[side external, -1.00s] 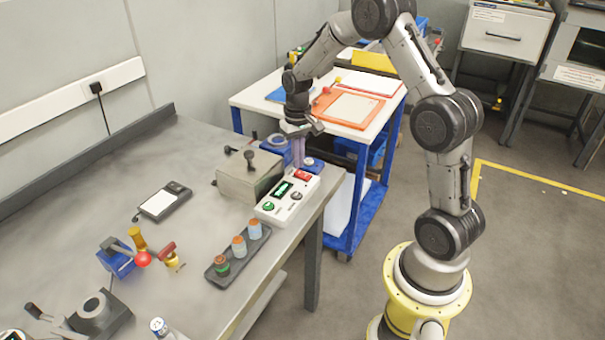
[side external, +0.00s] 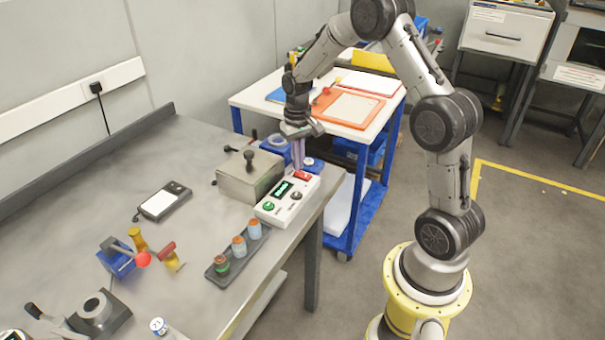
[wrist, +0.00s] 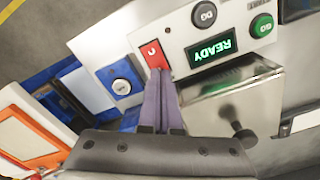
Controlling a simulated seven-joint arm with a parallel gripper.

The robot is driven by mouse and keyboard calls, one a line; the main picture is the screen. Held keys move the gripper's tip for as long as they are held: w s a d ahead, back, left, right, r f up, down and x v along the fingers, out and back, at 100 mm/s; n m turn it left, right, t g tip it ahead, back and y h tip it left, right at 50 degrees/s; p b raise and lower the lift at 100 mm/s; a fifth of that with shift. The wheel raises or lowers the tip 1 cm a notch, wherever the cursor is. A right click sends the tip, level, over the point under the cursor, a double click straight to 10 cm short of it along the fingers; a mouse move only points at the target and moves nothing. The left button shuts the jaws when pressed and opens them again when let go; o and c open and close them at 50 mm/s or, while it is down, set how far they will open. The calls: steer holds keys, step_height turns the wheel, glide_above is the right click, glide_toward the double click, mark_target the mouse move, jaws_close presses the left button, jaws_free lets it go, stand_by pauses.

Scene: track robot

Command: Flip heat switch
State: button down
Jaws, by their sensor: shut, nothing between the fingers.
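The control box (side external: 286,201) is white and sits at the table's right edge. It has a red rocker switch (side external: 302,175) at its far end, a dark display, a green button and a dark knob. In the wrist view the red switch (wrist: 154,54) lies right at my fingertips, and the display (wrist: 211,50) reads READY. My gripper (side external: 298,166) points down at the switch end of the box, its fingers shut with nothing between them. The fingertips (wrist: 158,74) cover the near edge of the switch; I cannot tell whether they touch it.
A metal box with a knobbed lid (side external: 250,178) stands close beside the control box. Blue fixtures (side external: 276,147) are just behind the fingers. A tray with several small jars (side external: 238,252) lies in front. A blue cart (side external: 345,105) stands beyond the table.

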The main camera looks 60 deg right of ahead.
steer(key=shift+f, duration=0.7)
stand_by(0.3)
steer(key=shift+r, duration=3.55)
step_height(320, 180, up, 9)
steer(key=n+t, duration=0.1)
steer(key=t, duration=0.1)
glide_above(296, 173)
steer(key=a, duration=0.5)
steer(key=s+a+r+n+t, duration=0.2)
steer(key=s+a+r, duration=0.4)
steer(key=s+r, duration=0.15)
steer(key=s+a+f+n, duration=0.1)
steer(key=s+a, duration=0.1)
steer(key=s, duration=0.6)
steer(key=s+a+f+n+t, duration=0.1)
steer(key=s+a+f+n, duration=0.1)
steer(key=s, duration=0.5)
steer(key=shift+s+a+f+t, duration=0.15)
steer(key=shift+s+a+t, duration=0.2)
steer(key=shift+a, duration=0.4)
